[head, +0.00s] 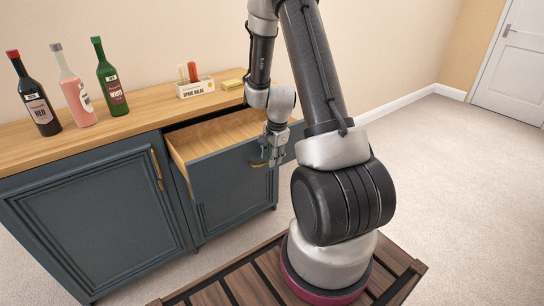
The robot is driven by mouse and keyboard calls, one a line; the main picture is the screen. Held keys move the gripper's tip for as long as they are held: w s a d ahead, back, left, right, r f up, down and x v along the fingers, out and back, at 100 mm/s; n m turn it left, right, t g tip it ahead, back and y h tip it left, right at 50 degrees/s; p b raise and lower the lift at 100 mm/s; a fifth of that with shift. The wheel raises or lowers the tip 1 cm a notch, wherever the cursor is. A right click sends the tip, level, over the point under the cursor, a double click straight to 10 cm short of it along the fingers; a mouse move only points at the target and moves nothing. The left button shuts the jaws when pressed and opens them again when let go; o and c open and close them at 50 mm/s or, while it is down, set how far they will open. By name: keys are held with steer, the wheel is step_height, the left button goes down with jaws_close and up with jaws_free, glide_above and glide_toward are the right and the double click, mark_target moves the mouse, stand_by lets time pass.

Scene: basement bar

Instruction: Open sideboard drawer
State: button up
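The sideboard (95,215) is dark blue-grey with a light wooden top and stands against the wall at the left. Its drawer (225,185) is pulled well out, and its pale wooden inside shows empty where visible. A brass handle (258,164) is on the drawer front, partly hidden by my gripper. My gripper (273,160) points down at the drawer front, at the right end of the handle. I cannot tell whether its fingers are closed around the handle. My arm hides the right end of the drawer.
A dark bottle (37,100), a pink bottle (76,95) and a green bottle (112,83) stand on the sideboard top. Carpet (460,190) is clear toward the white door (515,60).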

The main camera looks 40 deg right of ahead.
steer(key=shift+r, duration=0.1)
step_height(320, 180, up, 12)
steer(key=s, duration=0.2)
steer(key=shift+s+f, duration=0.2)
steer(key=shift+f, duration=0.05)
stand_by(0.4)
steer(key=s+a+r+n+t, duration=0.1)
steer(key=s+a+r+n, duration=0.4)
steer(key=s+r+n, duration=0.3)
steer(key=s+a+r+n+t, duration=0.1)
steer(key=s+a+r+n, duration=0.4)
steer(key=s+r+n, duration=0.4)
steer(key=s+r, duration=0.2)
steer(key=s, duration=0.2)
steer(key=shift+a+r+n, duration=0.15)
steer(key=shift+r+n, duration=0.15)
steer(key=shift+r, duration=0.1)
